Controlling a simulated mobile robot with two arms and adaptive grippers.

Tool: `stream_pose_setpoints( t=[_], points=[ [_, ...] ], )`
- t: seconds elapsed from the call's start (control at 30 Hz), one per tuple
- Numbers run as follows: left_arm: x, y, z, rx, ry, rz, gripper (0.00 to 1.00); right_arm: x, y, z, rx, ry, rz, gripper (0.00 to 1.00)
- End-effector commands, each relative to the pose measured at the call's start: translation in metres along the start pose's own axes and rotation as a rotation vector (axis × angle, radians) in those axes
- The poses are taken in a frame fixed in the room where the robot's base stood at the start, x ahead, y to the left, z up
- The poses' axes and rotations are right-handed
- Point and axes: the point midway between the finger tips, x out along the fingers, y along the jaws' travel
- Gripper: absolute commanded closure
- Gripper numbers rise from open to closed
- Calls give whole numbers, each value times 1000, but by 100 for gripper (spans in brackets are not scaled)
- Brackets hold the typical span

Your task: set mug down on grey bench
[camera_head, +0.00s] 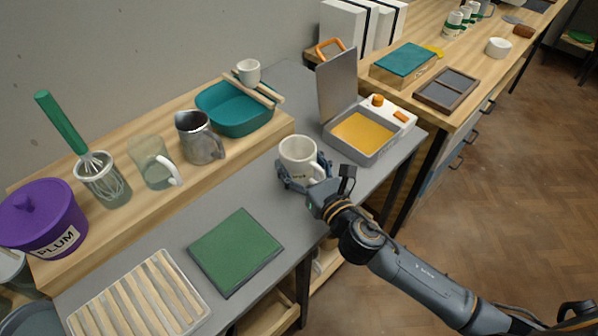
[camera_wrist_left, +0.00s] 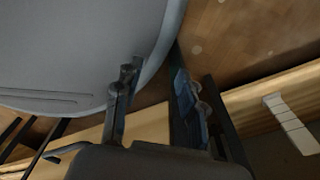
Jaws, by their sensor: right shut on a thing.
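The white mug (camera_head: 297,152) is upright over the right part of the grey bench (camera_head: 225,196), beside the open grey case. My right gripper (camera_head: 304,180) is shut on the mug, with its fingers around the lower body. The fingers hide the mug's base, so I cannot tell whether it touches the bench. My left gripper (camera_wrist_left: 153,92) shows only in the left wrist view. Its two fingers are apart with nothing between them.
A green board (camera_head: 236,250) and a slatted rack (camera_head: 140,298) lie on the bench to the left. The open case (camera_head: 357,145) stands close at right. A wooden shelf (camera_head: 158,200) behind carries a teal basin (camera_head: 236,112), a metal pitcher (camera_head: 198,140) and other vessels.

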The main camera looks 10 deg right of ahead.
Motion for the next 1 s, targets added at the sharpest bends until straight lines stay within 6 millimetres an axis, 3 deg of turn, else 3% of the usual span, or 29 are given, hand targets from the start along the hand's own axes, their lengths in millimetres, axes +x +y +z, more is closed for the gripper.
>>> stream_pose_setpoints(
  t=[0.03, 0.13, 0.53, 0.57, 0.63, 0.67, 1.0],
  points=[
    [7, -1, 1, 0, 0, -1, 60, -1, 2, -14, 6, 4, 1, 72],
    [10, -1, 1, 1, 0, -1, 60, -1, 1, -24, 4, 2, 1, 72],
    [12, -1, 3, 0, -3, -1, 60, -1, 1, -28, 1, 1, 2, 72],
    [12, -1, 3, 0, -3, -1, 60, -1, 1, -28, 1, 3, 1, 26],
    [11, -1, 4, 0, -4, -1, 60, -1, 1, -28, 1, 3, 1, 11],
    [11, -1, 4, 0, -4, -1, 60, -1, 1, -28, 1, 3, 1, 7],
    [11, -1, 4, 0, -5, -1, 60, -1, 1, -27, 2, 3, 2, 7]
  ],
)
